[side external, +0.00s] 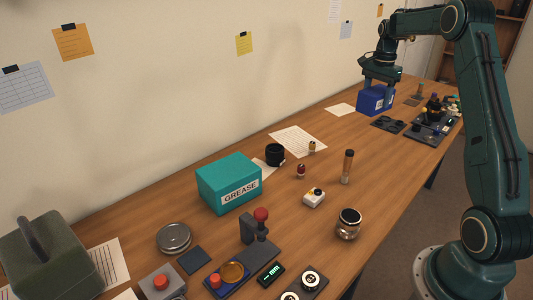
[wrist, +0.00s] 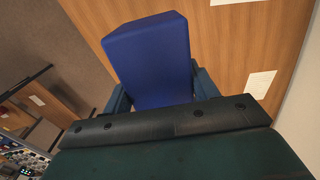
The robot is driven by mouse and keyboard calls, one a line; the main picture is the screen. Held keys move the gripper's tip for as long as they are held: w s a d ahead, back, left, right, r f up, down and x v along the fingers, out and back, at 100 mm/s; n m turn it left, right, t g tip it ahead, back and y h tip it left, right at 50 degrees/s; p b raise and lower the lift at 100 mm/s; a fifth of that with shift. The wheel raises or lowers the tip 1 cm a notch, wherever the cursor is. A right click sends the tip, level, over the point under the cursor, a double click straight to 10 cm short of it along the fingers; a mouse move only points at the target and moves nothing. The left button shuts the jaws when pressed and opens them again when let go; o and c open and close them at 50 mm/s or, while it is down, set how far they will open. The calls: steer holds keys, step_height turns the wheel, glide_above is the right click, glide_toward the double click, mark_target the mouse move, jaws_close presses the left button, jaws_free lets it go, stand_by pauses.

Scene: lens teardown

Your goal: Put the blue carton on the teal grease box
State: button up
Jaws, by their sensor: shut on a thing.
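The blue carton (side external: 374,102) is at the far end of the bench, near the wall. My gripper (side external: 379,88) is over it from above, its fingers down on the carton's sides. In the wrist view the blue carton (wrist: 150,60) sits between the two fingers of my gripper (wrist: 158,92), which are shut on it. I cannot tell whether the carton touches the bench. The teal grease box (side external: 229,183), labelled GREASE, stands on the bench nearer the camera, at the left. Its flat top is bare.
Between carton and grease box lie paper sheets (side external: 298,141), a black cylinder (side external: 275,155), small bottles and an upright brown tube (side external: 347,167). Black trays (side external: 388,124) with parts lie right of the carton.

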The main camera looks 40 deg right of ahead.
steer(key=w+a+r+n, duration=0.2)
steer(key=w+a+n, duration=0.1)
steer(key=w+a, duration=0.55)
step_height(320, 180, up, 8)
steer(key=f+n, duration=0.1)
steer(key=n, duration=0.7)
glide_above(235, 174)
steer(key=shift+w+r, duration=0.1)
steer(key=shift+r, duration=0.15)
steer(key=shift+f, duration=0.1)
step_height(235, 174, down, 20)
steer(key=shift+r, duration=0.1)
steer(key=o, duration=1.1)
steer(key=shift+f, duration=0.2)
steer(key=shift+c, duration=0.2)
